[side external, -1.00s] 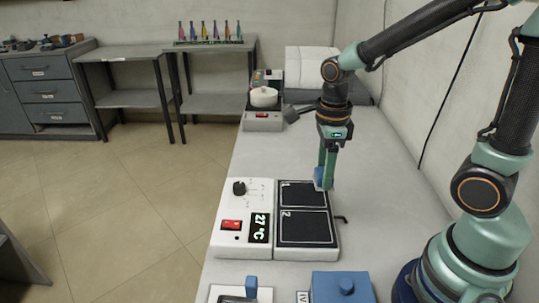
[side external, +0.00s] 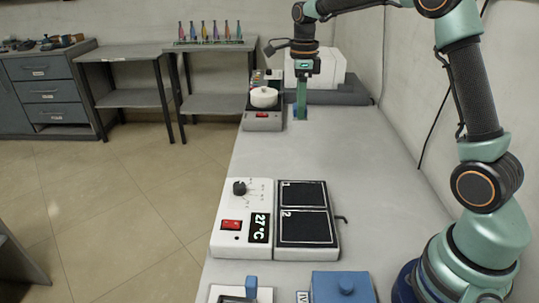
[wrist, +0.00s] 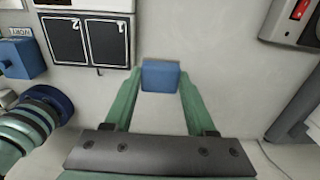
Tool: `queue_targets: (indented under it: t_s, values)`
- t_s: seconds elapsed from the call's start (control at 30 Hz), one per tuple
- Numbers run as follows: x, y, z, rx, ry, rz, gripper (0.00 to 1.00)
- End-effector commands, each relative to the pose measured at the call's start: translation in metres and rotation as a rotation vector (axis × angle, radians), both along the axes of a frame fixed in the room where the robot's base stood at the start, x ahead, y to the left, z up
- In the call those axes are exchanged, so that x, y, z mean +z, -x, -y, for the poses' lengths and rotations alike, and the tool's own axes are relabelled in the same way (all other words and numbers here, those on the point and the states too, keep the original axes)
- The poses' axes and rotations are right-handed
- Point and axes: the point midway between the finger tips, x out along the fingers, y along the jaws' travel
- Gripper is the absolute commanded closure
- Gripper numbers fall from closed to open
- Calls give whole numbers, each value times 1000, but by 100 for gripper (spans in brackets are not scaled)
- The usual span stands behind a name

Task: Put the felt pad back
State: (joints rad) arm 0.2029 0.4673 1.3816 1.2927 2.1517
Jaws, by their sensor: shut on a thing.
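My gripper (side external: 301,112) is over the far part of the bench, in front of the white boxy machine. It is shut on a small blue block (wrist: 160,76), held between the two green fingertips in the wrist view. Only a little of the blue shows beside the fingers in the side view. I cannot tell whether this blue block is the felt pad; no other thing is clearly a felt pad. The two-plate heater (side external: 230,250) stands nearer on the bench, its dark plates 1 and 2 bare.
A device with a white round top (side external: 264,97) stands left of my gripper. The white machine (side external: 325,66) is behind it. A blue knobbed box (side external: 342,290) and a white tray (side external: 264,296) are at the near edge. The middle bench (side external: 300,150) is clear.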

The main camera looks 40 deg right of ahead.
Motion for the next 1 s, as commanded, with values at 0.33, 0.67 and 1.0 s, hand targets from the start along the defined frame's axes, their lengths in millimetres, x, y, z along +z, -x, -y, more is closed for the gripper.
queue_targets:
  t_s: [0.33, 0.67, 1.0]
  values:
    - [-58, -1, 3, -2, -1, -6, 96]
    - [-134, -1, 2, -2, -1, -6, 96]
    - [-168, -2, 2, -2, 0, -3, 96]
